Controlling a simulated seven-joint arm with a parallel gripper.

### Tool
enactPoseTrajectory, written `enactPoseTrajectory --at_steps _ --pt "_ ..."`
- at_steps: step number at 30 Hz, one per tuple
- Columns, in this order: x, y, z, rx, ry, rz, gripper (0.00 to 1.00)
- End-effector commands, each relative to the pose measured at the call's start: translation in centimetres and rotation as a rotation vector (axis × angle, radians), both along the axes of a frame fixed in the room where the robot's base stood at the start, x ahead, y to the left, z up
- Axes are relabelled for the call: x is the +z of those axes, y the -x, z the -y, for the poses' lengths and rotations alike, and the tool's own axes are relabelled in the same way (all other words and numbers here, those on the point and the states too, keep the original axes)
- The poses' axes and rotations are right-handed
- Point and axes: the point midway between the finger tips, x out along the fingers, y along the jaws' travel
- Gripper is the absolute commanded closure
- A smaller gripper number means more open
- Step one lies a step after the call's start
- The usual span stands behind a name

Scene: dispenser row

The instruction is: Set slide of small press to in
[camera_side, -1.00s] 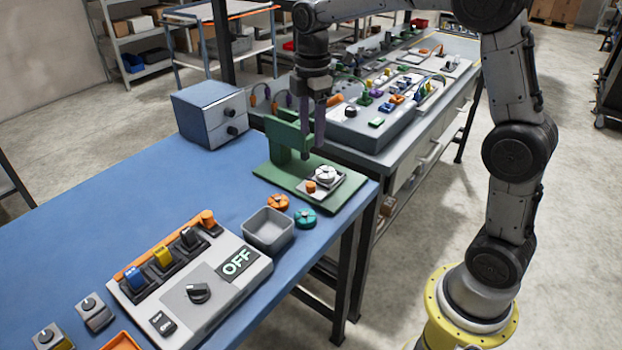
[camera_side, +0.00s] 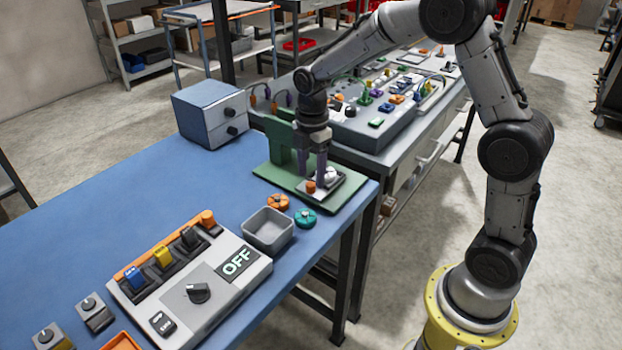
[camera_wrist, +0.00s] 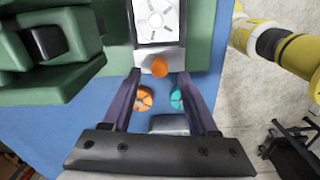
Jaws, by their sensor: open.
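The small press (camera_side: 281,150) is green, with an upright column and a flat base at the blue table's right corner. Its grey slide (camera_side: 325,191) lies on the base, out in front of the column, and carries a white round part (camera_side: 332,173). An orange knob (camera_side: 310,187) stands at the slide's near end. My gripper (camera_side: 312,176) points down over the slide, open. In the wrist view the orange knob (camera_wrist: 160,68) shows between the fingertips, with a gap on each side. Whether a finger touches it cannot be told.
An orange disc (camera_side: 277,202), a teal disc (camera_side: 305,217) and an open grey bin (camera_side: 268,231) stand close in front of the press. A control box (camera_side: 190,282) reading OFF is nearer. The blue table's middle is clear.

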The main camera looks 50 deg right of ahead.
Motion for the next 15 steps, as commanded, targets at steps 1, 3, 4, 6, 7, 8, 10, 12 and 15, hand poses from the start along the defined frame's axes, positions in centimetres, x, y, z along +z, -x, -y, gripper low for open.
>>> enactPoseTrajectory --at_steps 1,3,4,6,7,8,10,12,15 --pt "-0.8 0.1 0.0 0.000 -0.001 -0.004 0.41" --pt "-1.5 0.0 0.0 0.000 0.000 -0.003 0.41" --pt "-1.7 0.0 0.0 0.000 0.000 -0.003 0.41" --pt "-2.1 0.0 0.0 0.000 0.000 -0.001 0.41" --pt "-2.3 0.0 0.0 0.000 0.000 0.000 0.41" --pt "-2.3 -0.1 0.0 0.000 0.000 0.000 0.41" --pt "-2.5 -0.1 0.0 0.000 0.000 0.000 0.41" --pt "-2.5 -0.1 0.0 0.000 0.000 0.000 0.41" --pt "-2.5 -0.1 0.0 0.000 0.000 0.000 0.41"
